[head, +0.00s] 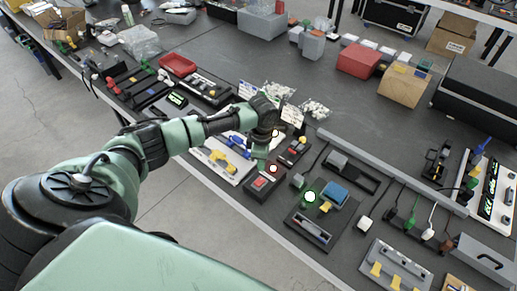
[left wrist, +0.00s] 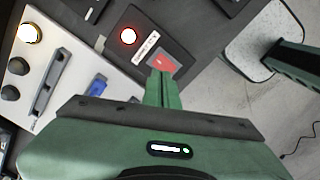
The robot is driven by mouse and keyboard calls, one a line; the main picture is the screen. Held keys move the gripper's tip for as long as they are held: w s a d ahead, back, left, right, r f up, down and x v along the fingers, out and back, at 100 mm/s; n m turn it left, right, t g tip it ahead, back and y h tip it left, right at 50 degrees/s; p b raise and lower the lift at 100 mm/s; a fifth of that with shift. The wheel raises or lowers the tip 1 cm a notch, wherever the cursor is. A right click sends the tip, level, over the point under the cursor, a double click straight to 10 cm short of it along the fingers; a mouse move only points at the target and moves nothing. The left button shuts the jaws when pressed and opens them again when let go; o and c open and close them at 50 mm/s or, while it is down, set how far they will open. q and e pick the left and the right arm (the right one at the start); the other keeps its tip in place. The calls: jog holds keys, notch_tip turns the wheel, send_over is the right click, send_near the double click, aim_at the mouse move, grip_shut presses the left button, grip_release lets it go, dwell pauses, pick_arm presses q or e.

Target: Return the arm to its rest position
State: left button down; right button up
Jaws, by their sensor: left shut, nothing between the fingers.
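My left arm (head: 140,145) is green and black and reaches from the left over the dark workbench. My left gripper (head: 259,164) points down at a black box with a red button (head: 261,183) near the bench's front edge. In the left wrist view the green fingers (left wrist: 162,76) are shut with nothing between them. Their tips are at the red button (left wrist: 163,61); I cannot tell whether they touch it. A round lamp (left wrist: 128,36) on the same box glows red-white. My right gripper is not in view.
A white panel with blue and yellow parts (head: 222,160) lies left of the box. A board with a blue block (head: 334,194) lies to its right. A red tray (head: 178,65) and black devices stand farther back. Open floor (head: 60,115) lies left of the bench.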

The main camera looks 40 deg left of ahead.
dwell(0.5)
pick_arm(q)
jog(key=s+d+f+m+t+h, duration=0.2)
jog(key=s+d+m+h, duration=0.1)
jog(key=s+d+m, duration=1.45)
jog(key=s+a+r+m+t+y, duration=0.25)
jog(key=s+a+r+m, duration=0.25)
jog(key=s+r+m, duration=0.25)
notch_tip(320, 180, down, 32)
jog(key=s+g+b, duration=0.2)
jog(key=b, duration=0.4)
jog(key=s+a+f+b, duration=0.1)
jog(key=s+f+b, duration=0.1)
jog(key=s+f, duration=0.6)
jog(key=s+a+f+g+b, duration=0.1)
jog(key=s+a+f+b, duration=0.1)
jog(key=s+f, duration=0.7)
notch_tip(320, 180, down, 5)
jog(key=shift+a+f+m+b, duration=0.1)
jog(key=shift+a+m+b, duration=0.2)
jog(key=shift+b, duration=0.25)
